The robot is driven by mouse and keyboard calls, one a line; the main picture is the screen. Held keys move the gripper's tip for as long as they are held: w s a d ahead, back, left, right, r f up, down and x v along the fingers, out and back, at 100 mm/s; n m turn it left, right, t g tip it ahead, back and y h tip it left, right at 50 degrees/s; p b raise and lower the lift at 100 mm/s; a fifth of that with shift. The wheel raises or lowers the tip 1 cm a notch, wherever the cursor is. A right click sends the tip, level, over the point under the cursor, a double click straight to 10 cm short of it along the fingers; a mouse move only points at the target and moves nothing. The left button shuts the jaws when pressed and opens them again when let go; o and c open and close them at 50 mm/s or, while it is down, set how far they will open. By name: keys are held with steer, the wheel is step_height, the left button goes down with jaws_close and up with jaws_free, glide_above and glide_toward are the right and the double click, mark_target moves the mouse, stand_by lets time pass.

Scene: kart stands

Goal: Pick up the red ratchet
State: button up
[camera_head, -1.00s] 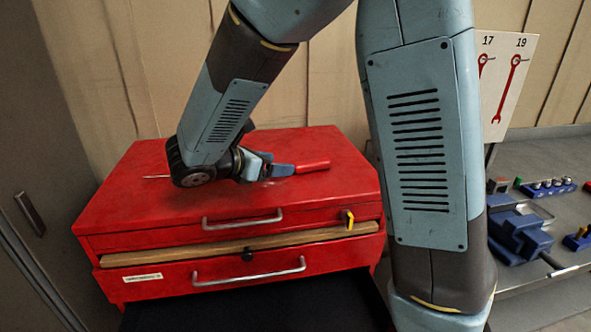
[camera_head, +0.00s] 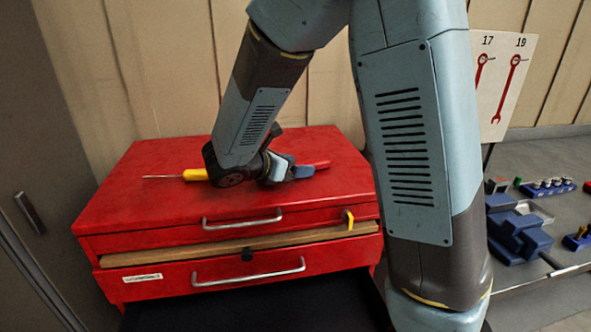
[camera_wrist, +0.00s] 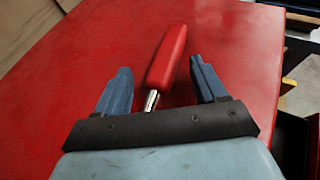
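The red ratchet lies on top of the red tool chest (camera_head: 130,215). Its red handle (camera_wrist: 168,55) and a short piece of its silver shaft show between my fingers in the wrist view; the rest is hidden below my gripper. In the head view the end of the red handle (camera_head: 322,164) sticks out to the right of my fingers. My gripper (camera_wrist: 163,88) is open, with one blue finger on each side of the ratchet and a gap to both. I cannot tell how far above the chest top the fingertips are.
A screwdriver with a yellow handle (camera_head: 195,175) lies on the chest top, left of my wrist. The chest's front has silver drawer handles (camera_head: 243,221). A grey bench (camera_head: 560,225) with blue tool holders stands at the right.

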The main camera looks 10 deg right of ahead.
steer(key=c, duration=1.2)
steer(key=shift+c, duration=0.2)
